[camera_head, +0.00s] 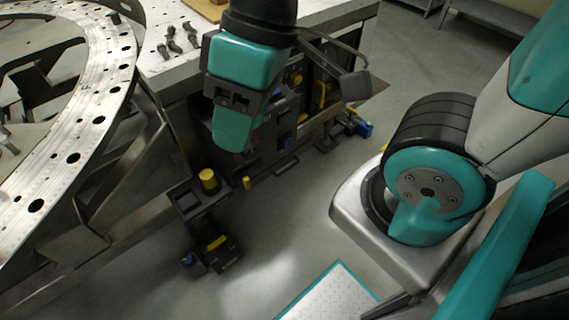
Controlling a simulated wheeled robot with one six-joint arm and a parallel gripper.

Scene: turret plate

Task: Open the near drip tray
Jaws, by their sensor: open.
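My gripper (345,84) hangs from the wrist at the upper middle, in front of the equipment beside the bench. The wrist has teal covers and a black joint above. A dark grey finger-like part shows at its right; the rest of the jaws is hidden or hard to make out. I see nothing held in it. Dark equipment (286,125) with yellow and blue fittings stands low behind and under the wrist. The near drip tray cannot be told apart with certainty from these dark parts. I cannot tell if the gripper touches anything.
A bench (176,73) with several dark bolts (180,40) on top is at upper left. A large metal ring with holes (92,112) fills the left. Dark parts with yellow and blue caps (211,252) stand low at left centre. The grey floor (290,215) is clear in the middle.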

